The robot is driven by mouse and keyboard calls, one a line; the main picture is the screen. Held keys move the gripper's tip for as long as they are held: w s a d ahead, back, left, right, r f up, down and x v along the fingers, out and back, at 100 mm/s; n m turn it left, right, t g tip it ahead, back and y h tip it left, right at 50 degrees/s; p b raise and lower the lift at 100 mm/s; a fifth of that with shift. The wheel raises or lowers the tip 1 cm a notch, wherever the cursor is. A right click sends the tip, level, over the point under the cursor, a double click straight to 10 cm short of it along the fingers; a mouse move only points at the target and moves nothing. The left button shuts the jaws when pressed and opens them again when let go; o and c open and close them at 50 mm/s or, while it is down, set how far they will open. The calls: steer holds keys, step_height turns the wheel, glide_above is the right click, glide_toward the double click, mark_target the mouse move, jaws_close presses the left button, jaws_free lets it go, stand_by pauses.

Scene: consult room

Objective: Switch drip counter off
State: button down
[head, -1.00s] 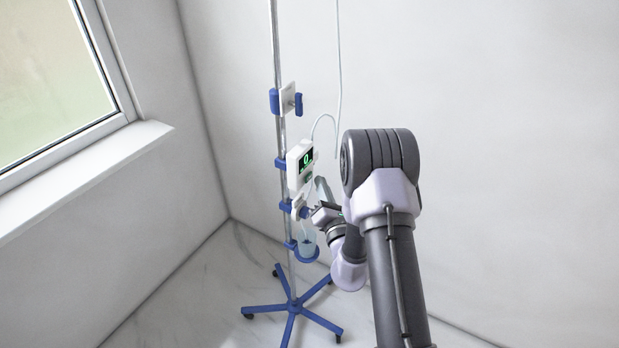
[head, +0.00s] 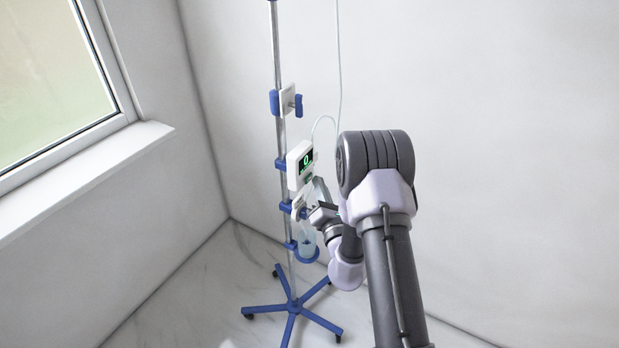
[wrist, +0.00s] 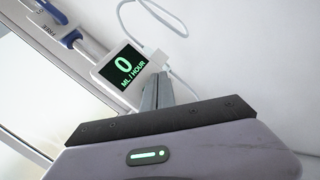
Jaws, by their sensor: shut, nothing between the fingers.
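The drip counter (head: 300,164) is a white box clamped to the drip stand's pole. Its lit screen shows a green 0. In the wrist view the drip counter's screen (wrist: 124,66) reads "0 ML/HOUR", and the box sits just beyond my fingers. My gripper (head: 314,190) is shut and empty, at the lower right of the counter. In the wrist view my gripper's fingers (wrist: 158,92) point up at the counter's lower edge and hide part of it. I cannot tell whether they touch it. No switch is clearly visible.
The drip stand's pole (head: 279,120) rises from a blue wheeled base (head: 293,308). A white clamp with blue grips (head: 287,101) sits above the counter, and a blue ring holder (head: 307,255) below. A thin tube (head: 339,60) hangs nearby. A window is at left, walls behind.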

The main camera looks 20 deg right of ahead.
steer(key=shift+w+a, duration=0.35)
steer(key=shift+w, duration=0.05)
stand_by(0.8)
steer(key=shift+s+d, duration=0.5)
steer(key=shift+s, duration=0.15)
steer(key=s+d+b, duration=0.1)
steer(key=s, duration=0.1)
steer(key=s+d+b, duration=0.1)
steer(key=s+d, duration=0.1)
stand_by(0.5)
stand_by(0.5)
